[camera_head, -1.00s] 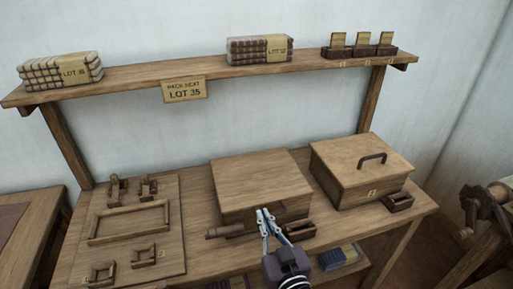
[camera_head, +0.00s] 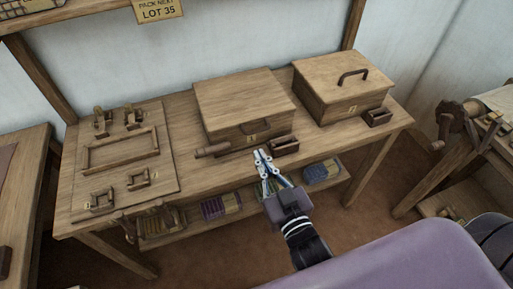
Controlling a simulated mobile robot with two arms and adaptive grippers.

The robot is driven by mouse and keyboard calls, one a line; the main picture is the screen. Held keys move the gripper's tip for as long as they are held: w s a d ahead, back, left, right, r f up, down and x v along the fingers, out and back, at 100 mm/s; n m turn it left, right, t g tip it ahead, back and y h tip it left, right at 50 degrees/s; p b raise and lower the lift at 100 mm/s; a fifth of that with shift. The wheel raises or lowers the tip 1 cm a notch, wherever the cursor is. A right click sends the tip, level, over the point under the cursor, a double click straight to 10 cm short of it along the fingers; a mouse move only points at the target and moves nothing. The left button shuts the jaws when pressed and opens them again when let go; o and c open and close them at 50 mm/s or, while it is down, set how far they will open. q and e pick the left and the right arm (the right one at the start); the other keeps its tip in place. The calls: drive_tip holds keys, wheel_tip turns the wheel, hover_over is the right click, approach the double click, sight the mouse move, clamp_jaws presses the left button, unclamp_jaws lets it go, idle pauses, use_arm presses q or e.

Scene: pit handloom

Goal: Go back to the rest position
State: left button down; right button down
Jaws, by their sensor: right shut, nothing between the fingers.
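My right gripper (camera_head: 264,157) is in the middle of the head view, its fingers together with nothing between them. It hangs in front of the table's front edge, and its fingertips show just below a small dark wooden holder (camera_head: 285,146). My left gripper is out of the picture. No marked rest position shows.
The wooden table (camera_head: 200,178) holds a closed box (camera_head: 240,95) at the middle and a handled box (camera_head: 335,80) at right. A tray board (camera_head: 160,190) with wooden frames lies at left. A lower shelf (camera_head: 188,227) holds several bundles. A winding device (camera_head: 455,120) stands at far right.

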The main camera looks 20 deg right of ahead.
drive_tip(key=s+a+f+g, duration=0.1)
drive_tip(key=s+f+g, duration=0.2)
drive_tip(key=f, duration=0.9)
drive_tip(key=s+a+f+n+g, duration=0.15)
drive_tip(key=s+f, duration=0.25)
drive_tip(key=f, duration=0.8)
drive_tip(key=s+f+g, duration=0.3)
drive_tip(key=f+g, duration=0.1)
drive_tip(key=f, duration=0.8)
drive_tip(key=s+d+f+g, duration=0.4)
drive_tip(key=s+f, duration=0.6)
drive_tip(key=s, duration=0.3)
drive_tip(key=s+d+f+g+h, duration=0.1)
drive_tip(key=s+d+f+g, duration=0.3)
drive_tip(key=s+d+f, duration=0.3)
drive_tip(key=s+f, duration=0.4)
drive_tip(key=s, duration=0.2)
drive_tip(key=shift+s, duration=0.4)
drive_tip(key=shift+w+f, duration=0.1)
